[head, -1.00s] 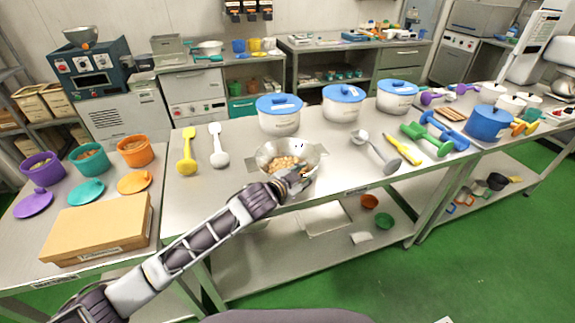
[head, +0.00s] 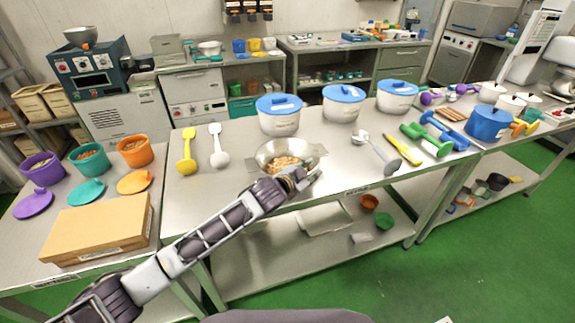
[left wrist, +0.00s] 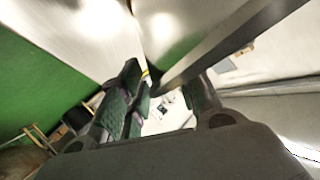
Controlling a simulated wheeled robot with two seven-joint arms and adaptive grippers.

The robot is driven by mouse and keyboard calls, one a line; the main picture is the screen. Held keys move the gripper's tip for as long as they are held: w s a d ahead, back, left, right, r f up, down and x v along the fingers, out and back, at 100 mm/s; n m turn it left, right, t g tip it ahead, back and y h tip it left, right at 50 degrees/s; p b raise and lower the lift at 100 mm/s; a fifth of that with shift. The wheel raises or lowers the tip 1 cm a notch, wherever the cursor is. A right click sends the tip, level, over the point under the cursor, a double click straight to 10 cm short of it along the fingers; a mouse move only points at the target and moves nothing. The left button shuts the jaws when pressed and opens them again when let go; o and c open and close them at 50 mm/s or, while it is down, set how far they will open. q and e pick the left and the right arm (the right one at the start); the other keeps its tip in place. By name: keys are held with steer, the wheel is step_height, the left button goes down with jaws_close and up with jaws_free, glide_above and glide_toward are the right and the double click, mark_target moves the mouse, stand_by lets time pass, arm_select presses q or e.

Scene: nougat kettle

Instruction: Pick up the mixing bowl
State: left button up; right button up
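The mixing bowl (head: 270,152) is a shiny metal bowl with small side handles, standing near the front edge of the middle table. It holds light brown nut-like pieces (head: 283,163). My left gripper (head: 304,177) is at the bowl's front right side and hides part of its near wall. Its fingers look apart; in the left wrist view the gripper (left wrist: 168,102) also shows a gap between its fingers. A grey metal edge crosses that view by the gap; I cannot tell whether it is bowl or table. Contact with the bowl is unclear. My right gripper is not in view.
White pots with blue lids (head: 279,115) stand behind the bowl. A yellow spoon (head: 187,155) and white spoon (head: 217,150) lie to the left. A grey ladle (head: 385,158) and yellow tool (head: 404,150) lie to the right. A cardboard box (head: 97,229) is on the left table.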

arm_select(q)
steer(key=shift+w+d+f, duration=0.2)
steer(key=shift+w, duration=0.1)
steer(key=shift+w+d+f, duration=0.1)
steer(key=shift+w+d, duration=0.15)
steer(key=shift+w, duration=0.05)
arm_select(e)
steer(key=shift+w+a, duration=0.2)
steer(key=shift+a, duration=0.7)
arm_select(q)
steer(key=c, duration=0.6)
jaws_close()
steer(key=shift+w, duration=0.1)
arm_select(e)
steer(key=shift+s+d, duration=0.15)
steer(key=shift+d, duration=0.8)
